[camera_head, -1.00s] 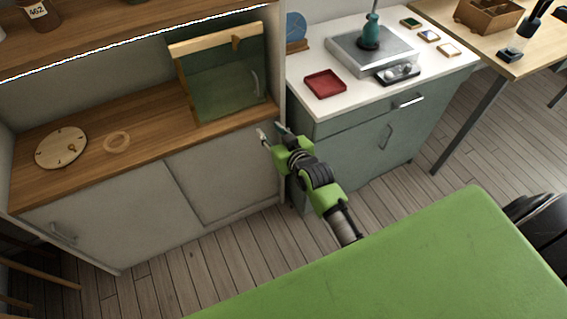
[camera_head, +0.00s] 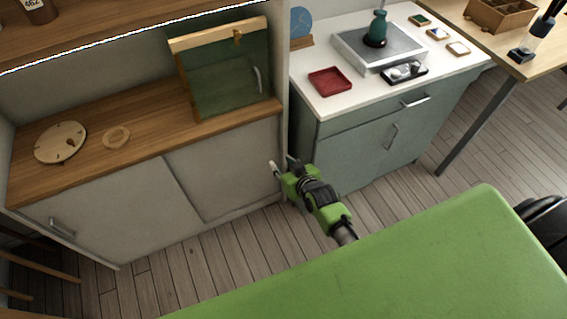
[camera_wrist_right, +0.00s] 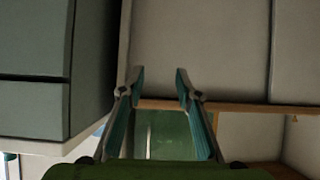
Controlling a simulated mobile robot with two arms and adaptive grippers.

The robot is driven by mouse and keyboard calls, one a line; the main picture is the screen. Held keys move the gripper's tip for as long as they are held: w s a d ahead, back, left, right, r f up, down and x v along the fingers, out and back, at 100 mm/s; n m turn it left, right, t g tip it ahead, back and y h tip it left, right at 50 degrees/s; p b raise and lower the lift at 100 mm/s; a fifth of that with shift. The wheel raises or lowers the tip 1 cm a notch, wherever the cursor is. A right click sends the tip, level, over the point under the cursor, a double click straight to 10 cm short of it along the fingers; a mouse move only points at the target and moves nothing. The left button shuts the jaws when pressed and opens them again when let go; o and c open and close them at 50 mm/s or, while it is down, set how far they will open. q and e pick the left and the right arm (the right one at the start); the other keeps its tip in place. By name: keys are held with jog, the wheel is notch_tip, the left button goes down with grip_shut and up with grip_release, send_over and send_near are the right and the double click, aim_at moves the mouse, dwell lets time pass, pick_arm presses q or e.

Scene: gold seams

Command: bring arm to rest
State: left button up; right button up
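My right gripper (camera_head: 280,165) is in front of the low cabinet's right end, below its wooden top, and holds nothing. Its two fingers stand apart in the right wrist view (camera_wrist_right: 160,76), with no object between the tips. The arm behind it, green and black, reaches up from the lower right in the head view. The green box with a wooden top bar and a metal handle (camera_head: 228,82) stands upright on the wooden top, apart from the gripper. It also shows between the fingers in the wrist view (camera_wrist_right: 165,135), farther off. My left gripper is not in view.
The low cabinet (camera_head: 222,160) has sliding doors; a round wooden dial (camera_head: 60,143) and a wooden ring (camera_head: 117,138) lie on top. The grey-green cabinet (camera_head: 375,140) stands close on the right, bearing a red tray (camera_head: 330,81) and a scale (camera_head: 378,47). Open floor (camera_head: 225,250) lies below.

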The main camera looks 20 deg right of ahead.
dwell(0.4)
jog(key=s+f+g, duration=0.5)
jog(key=s+f, duration=1.3)
jog(key=f, duration=0.3)
jog(key=s+d+f+g, duration=0.1)
jog(key=s+f, duration=0.3)
jog(key=s, duration=0.6)
jog(key=s+d+f+n+g, duration=0.1)
jog(key=s+f, duration=0.3)
jog(key=s, duration=0.6)
jog(key=s+d+f+g+h, duration=0.1)
jog(key=s+f+g, duration=0.2)
jog(key=s, duration=0.7)
jog(key=shift+s+f+g, duration=0.15)
jog(key=shift+f+g, duration=0.15)
jog(key=shift+f, duration=0.1)
